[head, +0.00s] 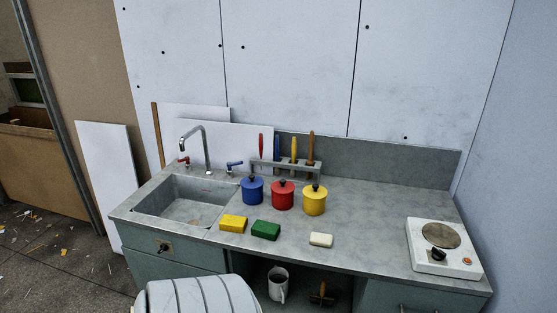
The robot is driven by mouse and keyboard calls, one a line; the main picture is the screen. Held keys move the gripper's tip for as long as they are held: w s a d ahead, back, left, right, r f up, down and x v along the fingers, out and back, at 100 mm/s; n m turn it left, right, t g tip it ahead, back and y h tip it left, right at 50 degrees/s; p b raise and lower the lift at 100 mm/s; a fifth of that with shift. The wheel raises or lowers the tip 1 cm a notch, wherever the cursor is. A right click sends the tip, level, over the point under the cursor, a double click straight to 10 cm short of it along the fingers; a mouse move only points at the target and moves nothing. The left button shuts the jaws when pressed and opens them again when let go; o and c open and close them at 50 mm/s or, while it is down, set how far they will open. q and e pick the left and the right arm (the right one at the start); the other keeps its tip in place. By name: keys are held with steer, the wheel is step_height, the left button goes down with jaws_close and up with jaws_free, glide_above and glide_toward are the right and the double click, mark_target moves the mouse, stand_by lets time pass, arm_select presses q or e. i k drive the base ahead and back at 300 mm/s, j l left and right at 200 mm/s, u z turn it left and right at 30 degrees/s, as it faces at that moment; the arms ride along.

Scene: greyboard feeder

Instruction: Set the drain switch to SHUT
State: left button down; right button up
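A small dark switch knob on a brass-coloured plate (163,247) is on the grey-green cabinet front below the sink. It is the only switch I see near the drain. Its markings are too small to read, so I cannot tell its setting. The grey sink basin (184,202) is above it and looks empty of water. Neither of my grippers is in view.
Blue, red and yellow lidded pots (283,196), two sponges (265,230) and a pale block (320,239) are on the counter (370,220). A hotplate (443,248) is at right. A pale ribbed rounded shape (190,297), unidentified, is before the cabinet. Floor is open at left.

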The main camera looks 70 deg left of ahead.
mark_target(164, 247)
steer(key=u, duration=1.9)
